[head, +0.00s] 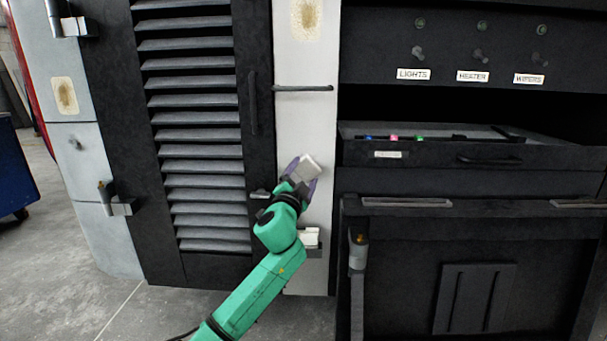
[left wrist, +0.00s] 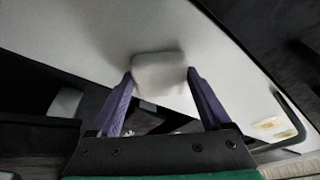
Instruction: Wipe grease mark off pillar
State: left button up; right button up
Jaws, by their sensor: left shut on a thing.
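The pale pillar (head: 305,125) stands between the black louvred door and the dark console. A yellow-brown grease mark (head: 308,15) is at its top in the head view, cut by the picture's upper edge. My left gripper (head: 304,175) is in front of the pillar, well below the mark, with its purple fingers shut on a white block-like pad (head: 311,165). In the left wrist view the pad (left wrist: 158,72) sits between both fingertips, against the pale pillar surface (left wrist: 220,85) behind; I cannot tell whether it touches. My right gripper is not in view.
A dark grab bar (head: 303,88) crosses the pillar between pad and mark. A small holder with a white piece (head: 310,238) is lower on the pillar. Another yellowish mark (head: 65,95) is on the left panel. The louvred door (head: 195,130) and drawer (head: 430,154) flank the pillar.

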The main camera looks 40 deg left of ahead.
pick_arm(q)
jog(key=shift+s+d+f, duration=0.15)
jog(key=shift+s, duration=0.1)
jog(key=shift+s+d+p, duration=0.35)
jog(key=shift+s+d, duration=0.45)
jog(key=shift+s, duration=0.25)
jog(key=shift+s+d+p, duration=0.3)
jog(key=shift+s+d, duration=0.5)
jog(key=shift+s, duration=0.25)
jog(key=shift+s+d, duration=0.9)
jog(key=shift+s, duration=0.3)
